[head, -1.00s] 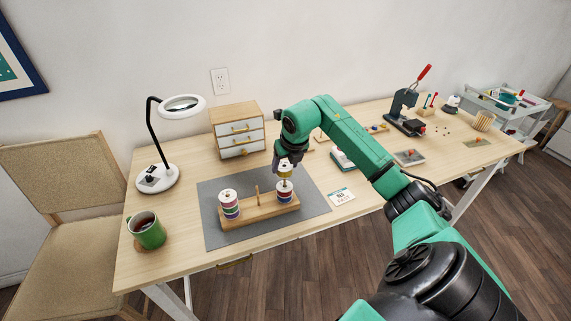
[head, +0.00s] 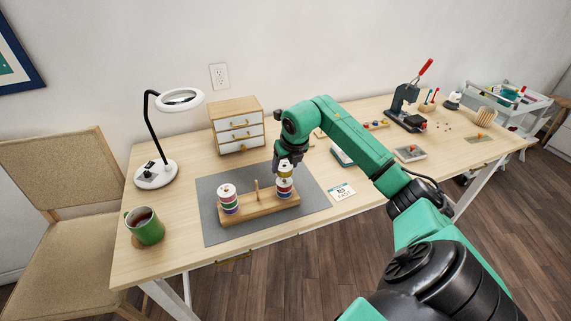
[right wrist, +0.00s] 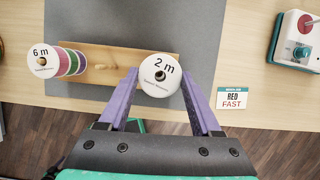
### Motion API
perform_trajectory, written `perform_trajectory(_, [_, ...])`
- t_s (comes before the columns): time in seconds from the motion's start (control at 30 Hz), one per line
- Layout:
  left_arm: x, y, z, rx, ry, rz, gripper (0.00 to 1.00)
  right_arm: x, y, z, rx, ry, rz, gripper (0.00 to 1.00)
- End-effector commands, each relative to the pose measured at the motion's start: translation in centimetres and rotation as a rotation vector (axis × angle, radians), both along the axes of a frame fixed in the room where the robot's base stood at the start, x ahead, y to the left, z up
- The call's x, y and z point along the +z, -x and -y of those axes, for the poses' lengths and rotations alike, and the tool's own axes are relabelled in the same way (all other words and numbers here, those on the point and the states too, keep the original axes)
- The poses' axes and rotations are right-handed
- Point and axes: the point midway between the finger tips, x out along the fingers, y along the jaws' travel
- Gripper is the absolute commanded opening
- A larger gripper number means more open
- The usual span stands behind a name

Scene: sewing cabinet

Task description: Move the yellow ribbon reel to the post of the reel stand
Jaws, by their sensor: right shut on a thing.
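The yellow ribbon reel (head: 285,174) is held by my right gripper (head: 286,160) at the right stack of the wooden reel stand (head: 250,216). In the right wrist view, its white top marked "2 m" (right wrist: 160,73) sits between the purple fingers, hiding what is below. Reels with red and blue bands (head: 285,188) sit under it on the stand's right end; I cannot tell whether it touches them. The stand's middle post (head: 258,190) is bare. Another reel stack (head: 228,198), its top marked "6 m" in the wrist view, stands at the left end. My left gripper is not in view.
The stand is on a grey mat (head: 215,228). A drawer box (head: 238,130) and magnifier lamp (head: 155,175) stand behind and left. A green mug (head: 146,228) is at the left front. A card (head: 342,191) lies right of the mat.

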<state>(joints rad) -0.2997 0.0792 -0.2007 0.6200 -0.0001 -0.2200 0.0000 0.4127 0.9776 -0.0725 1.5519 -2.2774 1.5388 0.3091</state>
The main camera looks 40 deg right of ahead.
Motion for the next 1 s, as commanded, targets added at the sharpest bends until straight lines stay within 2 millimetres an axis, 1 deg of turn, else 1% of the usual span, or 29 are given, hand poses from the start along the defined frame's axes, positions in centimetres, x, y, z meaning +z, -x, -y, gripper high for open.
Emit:
perform_trajectory(0.03, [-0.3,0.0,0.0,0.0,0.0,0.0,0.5,-0.3,0.0,0.0,0.0,0.0,0.0,0.12])
perform_trajectory(0.7, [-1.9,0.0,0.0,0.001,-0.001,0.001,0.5,-2.4,0.0,0.0,-0.001,0.0,-0.001,0.12])
perform_trajectory(0.97, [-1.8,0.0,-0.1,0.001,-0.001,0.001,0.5,-2.4,0.0,0.0,-0.001,0.001,0.0,0.12])
perform_trajectory(1.0, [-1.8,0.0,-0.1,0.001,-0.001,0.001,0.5,-2.4,0.0,0.0,0.0,0.001,0.0,0.77])
